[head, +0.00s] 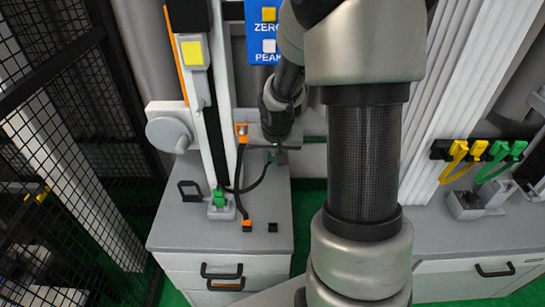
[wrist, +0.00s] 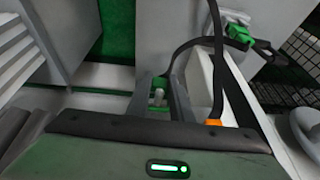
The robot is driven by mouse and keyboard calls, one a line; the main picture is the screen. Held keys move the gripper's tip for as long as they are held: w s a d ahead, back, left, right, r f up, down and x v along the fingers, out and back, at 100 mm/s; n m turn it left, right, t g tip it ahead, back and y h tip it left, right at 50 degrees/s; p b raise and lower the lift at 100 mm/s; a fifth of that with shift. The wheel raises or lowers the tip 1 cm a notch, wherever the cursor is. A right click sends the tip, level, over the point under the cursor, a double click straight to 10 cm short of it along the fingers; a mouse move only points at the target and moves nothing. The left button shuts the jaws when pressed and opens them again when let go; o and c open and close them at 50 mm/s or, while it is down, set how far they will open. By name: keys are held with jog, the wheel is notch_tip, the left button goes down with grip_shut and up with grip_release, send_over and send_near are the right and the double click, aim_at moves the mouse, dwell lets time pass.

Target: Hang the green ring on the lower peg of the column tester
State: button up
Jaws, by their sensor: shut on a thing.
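My gripper (head: 279,152) is beside the lower part of the white column (head: 212,110) of the tester, above the grey cabinet top. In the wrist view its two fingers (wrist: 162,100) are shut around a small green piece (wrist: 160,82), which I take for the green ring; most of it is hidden. A short pale grey stub (wrist: 157,97) shows between the fingers; it may be the lower peg, and I cannot tell whether the ring is around it. An orange bracket (head: 241,133) is on the column just left of my gripper.
A green block (head: 219,198) sits at the column's foot, with black cables (head: 258,178) near my gripper. A grey round knob (head: 168,134) is left of the column. Yellow loops (head: 455,160) and green loops (head: 497,165) hang at the right. Black mesh (head: 60,90) stands at the left.

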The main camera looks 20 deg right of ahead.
dwell(0.3)
jog(key=o, duration=0.7)
jog(key=shift+o, duration=0.2)
